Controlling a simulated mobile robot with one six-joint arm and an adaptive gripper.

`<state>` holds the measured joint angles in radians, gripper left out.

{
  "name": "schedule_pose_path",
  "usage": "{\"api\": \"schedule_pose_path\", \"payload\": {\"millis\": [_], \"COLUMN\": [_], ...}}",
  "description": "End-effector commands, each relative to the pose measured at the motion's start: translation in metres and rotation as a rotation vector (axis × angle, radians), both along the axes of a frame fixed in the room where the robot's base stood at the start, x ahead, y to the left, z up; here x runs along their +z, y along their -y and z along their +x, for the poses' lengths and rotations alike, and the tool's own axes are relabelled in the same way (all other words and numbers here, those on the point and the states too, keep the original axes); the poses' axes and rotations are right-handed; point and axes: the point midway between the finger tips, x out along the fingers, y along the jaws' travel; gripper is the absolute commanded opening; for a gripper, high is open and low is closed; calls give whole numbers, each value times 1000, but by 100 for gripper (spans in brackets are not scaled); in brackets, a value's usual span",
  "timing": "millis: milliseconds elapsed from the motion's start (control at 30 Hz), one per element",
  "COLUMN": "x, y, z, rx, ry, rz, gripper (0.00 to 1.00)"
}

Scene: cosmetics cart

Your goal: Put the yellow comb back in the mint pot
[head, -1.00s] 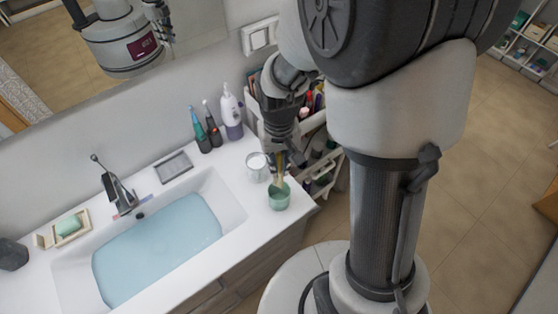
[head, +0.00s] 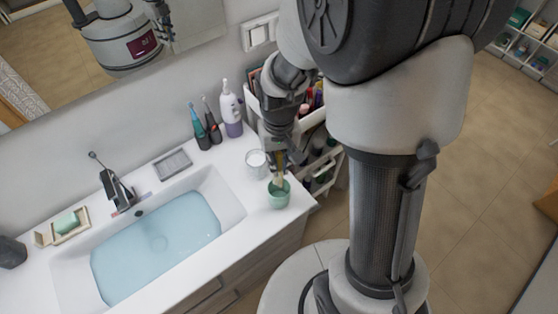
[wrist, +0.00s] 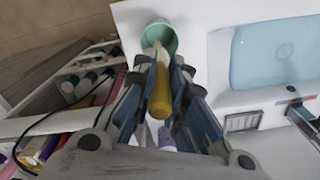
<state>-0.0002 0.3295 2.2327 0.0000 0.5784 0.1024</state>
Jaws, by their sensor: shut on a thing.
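The mint pot (head: 278,198) stands upright on the white counter near its right front corner. In the wrist view the mint pot (wrist: 150,33) is at the top, its mouth facing me. The yellow comb (wrist: 160,92) is between the fingers of my gripper (wrist: 160,75), which is shut on it. The comb's far end overlaps the pot's mouth and appears to be inside it. In the head view my gripper (head: 279,163) is just above the pot, with a little of the comb (head: 279,182) showing below. How deep the comb reaches is hidden.
A clear glass (head: 256,164) stands close behind the pot. A white pump bottle (head: 231,108) and two electric toothbrushes (head: 205,125) stand near the wall. The water-filled basin (head: 157,245) is left. A full cosmetics cart (head: 318,135) stands off the counter's right end.

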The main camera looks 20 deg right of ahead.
Motion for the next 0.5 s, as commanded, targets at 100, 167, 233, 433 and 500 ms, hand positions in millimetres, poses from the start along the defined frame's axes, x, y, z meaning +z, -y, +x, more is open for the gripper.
{"api": "schedule_pose_path", "payload": {"millis": [100,167,233,433,500], "x": [-1,-2,-3,-4,-4], "y": [0,0,0,0,0], "z": [0,0,0,0,0], "rx": [0,0,0,0,0], "ry": [0,0,0,0,0], "rz": [0,0,0,0,0], "gripper": [0,0,0,0,0]}}
